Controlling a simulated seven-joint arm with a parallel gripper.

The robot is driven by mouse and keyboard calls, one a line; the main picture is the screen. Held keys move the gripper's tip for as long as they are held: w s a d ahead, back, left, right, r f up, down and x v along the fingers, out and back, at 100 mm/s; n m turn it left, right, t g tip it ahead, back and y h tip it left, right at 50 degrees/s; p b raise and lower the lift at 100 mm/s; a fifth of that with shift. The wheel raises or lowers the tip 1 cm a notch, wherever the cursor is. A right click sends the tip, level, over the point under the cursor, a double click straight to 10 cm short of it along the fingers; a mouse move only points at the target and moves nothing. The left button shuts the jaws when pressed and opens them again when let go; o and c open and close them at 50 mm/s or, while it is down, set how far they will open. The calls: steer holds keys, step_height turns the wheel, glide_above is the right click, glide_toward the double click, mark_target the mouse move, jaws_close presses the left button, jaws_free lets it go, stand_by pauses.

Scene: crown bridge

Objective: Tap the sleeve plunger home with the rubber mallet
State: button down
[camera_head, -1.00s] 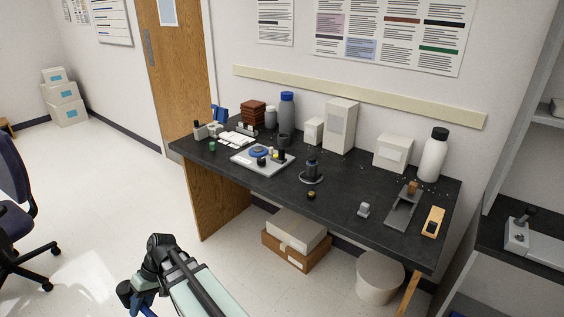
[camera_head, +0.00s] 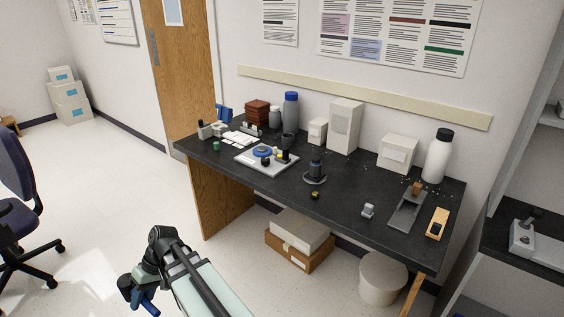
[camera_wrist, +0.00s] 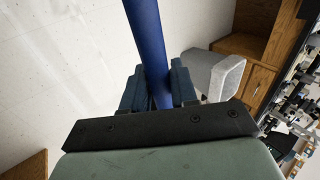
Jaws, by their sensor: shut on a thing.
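My gripper (camera_wrist: 159,85) is shut on a blue handle (camera_wrist: 146,30), which I take to be the mallet's. The handle runs up out of the wrist view, so the mallet's head does not show there. In the head view my gripper (camera_head: 142,283) is low at the left, in front of the bench, and a bit of the blue handle (camera_head: 149,306) shows below it. A dark upright cylinder (camera_head: 317,166) stands on a round grey base (camera_head: 314,179) mid-bench. It looks like the sleeve and plunger, but how far in the plunger sits is too small to tell.
The black bench (camera_head: 275,199) holds a pale tray (camera_head: 262,167) left of the cylinder, a small dark piece (camera_head: 315,195) in front and a grey block (camera_head: 367,211) to the right. Bottles and boxes line the back.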

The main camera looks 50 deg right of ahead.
mark_target(144, 303)
step_height(144, 303, up, 21)
steer(key=shift+f, duration=0.2)
stand_by(1.3)
steer(key=shift+f, duration=0.1)
steer(key=s+f, duration=0.1)
steer(key=f, duration=0.9)
steer(key=s+f, duration=0.1)
steer(key=f, duration=0.5)
steer(key=shift+s+a, duration=0.3)
steer(key=shift+s, duration=0.05)
steer(key=shift+w+f, duration=0.2)
steer(key=shift+f, duration=0.8)
steer(key=shift+w+d+f, duration=0.1)
steer(key=shift+w+d, duration=0.1)
steer(key=shift+w, duration=0.6)
steer(key=shift+w+d, duration=0.1)
steer(key=shift+w, duration=0.35)
steer(key=shift+s, duration=0.1)
